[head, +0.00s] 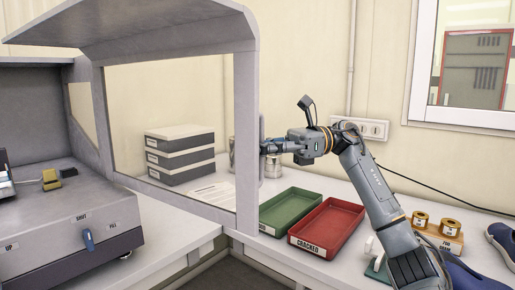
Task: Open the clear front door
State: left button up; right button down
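The clear front door (247,130) is a grey-framed see-through panel with a deep grey top piece. It stands swung out to the right of the tester (60,235), over the white table, and the tester's chamber at the left is uncovered. A slim upright handle (262,130) is on the door's right edge. My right gripper (267,147) is at this handle, its fingers close together and seemingly around it. The fingertips are small and partly hidden. My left gripper is not in view.
A green tray (289,211) and a red tray (330,229) marked CRACKED lie beyond the door. Stacked grey boxes (180,157) and metal cans stand behind. A gap separates the tables.

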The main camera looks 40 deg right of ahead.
jog(key=c, duration=1.9)
grip_release()
jog(key=shift+s+f, duration=0.1)
jog(key=o, duration=0.4)
jog(key=shift+o, duration=0.6)
jog(key=shift+s+d, duration=0.2)
jog(key=shift+w+a, duration=0.1)
jog(key=v, duration=1.2)
